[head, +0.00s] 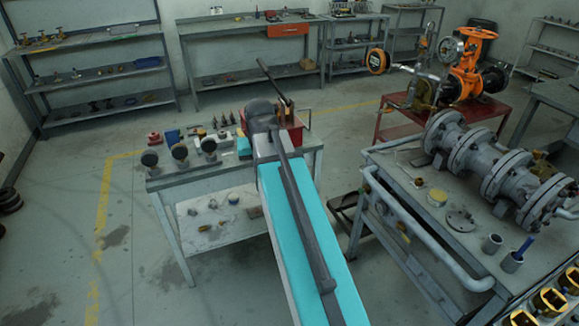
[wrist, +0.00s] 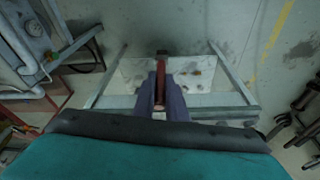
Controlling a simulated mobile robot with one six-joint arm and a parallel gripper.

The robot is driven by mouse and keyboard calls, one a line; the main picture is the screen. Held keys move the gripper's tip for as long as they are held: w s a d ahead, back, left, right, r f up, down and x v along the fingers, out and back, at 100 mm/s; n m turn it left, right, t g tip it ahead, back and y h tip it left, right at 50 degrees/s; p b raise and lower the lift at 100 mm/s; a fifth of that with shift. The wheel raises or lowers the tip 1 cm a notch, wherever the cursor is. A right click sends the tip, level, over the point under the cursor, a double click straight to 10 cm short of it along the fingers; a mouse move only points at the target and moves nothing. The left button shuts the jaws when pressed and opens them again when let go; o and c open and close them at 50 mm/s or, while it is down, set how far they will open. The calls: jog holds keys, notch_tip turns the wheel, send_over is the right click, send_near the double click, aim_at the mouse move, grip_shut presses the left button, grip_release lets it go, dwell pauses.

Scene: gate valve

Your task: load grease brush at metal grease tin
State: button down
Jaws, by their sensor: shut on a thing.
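In the wrist view my gripper (wrist: 161,88) is shut on a slim reddish-brown handle, likely the grease brush (wrist: 161,82). A dark end of it sticks out past the fingertips. In the head view my arm hides the fingers and most of what they hold. A small round tin with a yellow top (head: 437,197), perhaps the metal grease tin, stands on the right bench, well apart from my gripper. I cannot tell for sure that it is the grease tin.
The right bench (head: 400,160) carries a large grey flanged valve (head: 500,165), a flange disc (head: 461,220) and metal cups (head: 491,243). A pipe (head: 420,235) runs along its front. The left table (head: 165,178) holds dark round knobs (head: 180,151) and a red box (head: 293,135).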

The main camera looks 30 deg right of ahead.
jog(key=w+a+n+y, duration=0.1)
jog(key=a+n, duration=0.3)
jog(key=a, duration=1.5)
jog(key=shift+a+f+n, duration=0.2)
jog(key=shift+f+n, duration=0.1)
jog(key=shift+a, duration=0.15)
